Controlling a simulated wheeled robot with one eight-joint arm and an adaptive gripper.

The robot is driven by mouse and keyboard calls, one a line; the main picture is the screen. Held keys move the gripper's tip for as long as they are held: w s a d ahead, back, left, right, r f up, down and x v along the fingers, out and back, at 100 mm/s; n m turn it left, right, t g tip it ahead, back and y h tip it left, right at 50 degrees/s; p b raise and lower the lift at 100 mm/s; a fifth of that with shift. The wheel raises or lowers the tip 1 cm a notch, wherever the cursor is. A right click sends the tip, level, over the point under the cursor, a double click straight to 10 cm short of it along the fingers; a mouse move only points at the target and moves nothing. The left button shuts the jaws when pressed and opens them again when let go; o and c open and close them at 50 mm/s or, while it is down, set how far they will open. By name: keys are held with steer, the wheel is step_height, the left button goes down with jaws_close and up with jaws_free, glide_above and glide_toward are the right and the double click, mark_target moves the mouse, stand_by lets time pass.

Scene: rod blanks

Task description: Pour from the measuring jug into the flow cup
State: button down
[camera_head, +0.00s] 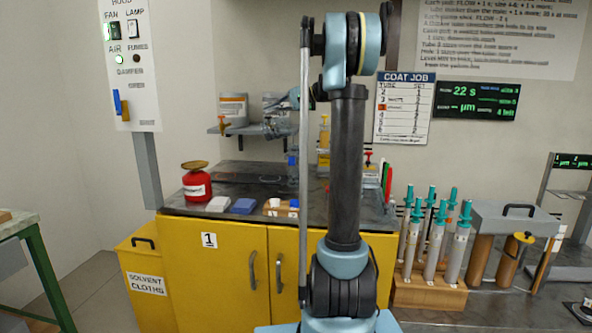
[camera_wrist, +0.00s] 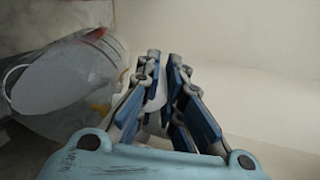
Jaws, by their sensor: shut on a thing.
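A translucent grey measuring jug (camera_wrist: 70,90) fills the left of the wrist view and looks tilted, with a pale rim and a red mark near its top. My gripper (camera_wrist: 165,65), with blue finger pads, is shut beside it on a pale piece that looks like the jug's handle. In the head view my gripper (camera_head: 278,128) is small, in front of the wall shelf and above the yellow cabinet's top, partly hidden by my arm. I cannot clearly make out the flow cup or the jug's contents.
The yellow cabinet (camera_head: 210,265) bears a red can (camera_head: 197,182), a white block (camera_head: 218,204) and a blue block (camera_head: 243,206). Tins (camera_head: 233,106) stand on the wall shelf. A wooden rack of teal-topped tubes (camera_head: 430,290) stands at the right.

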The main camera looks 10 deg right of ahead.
steer(key=shift+a, duration=0.1)
stand_by(0.3)
steer(key=shift+w+a+f+g+h, duration=0.15)
steer(key=shift+a+f+h, duration=0.1)
steer(key=shift+a+h, duration=0.25)
steer(key=shift+w+a+f+g+h, duration=0.1)
steer(key=shift+a+f+g+h, duration=0.1)
steer(key=shift+a+h, duration=0.25)
steer(key=shift+f+h, duration=0.15)
steer(key=shift+h, duration=0.1)
steer(key=shift+s, duration=0.1)
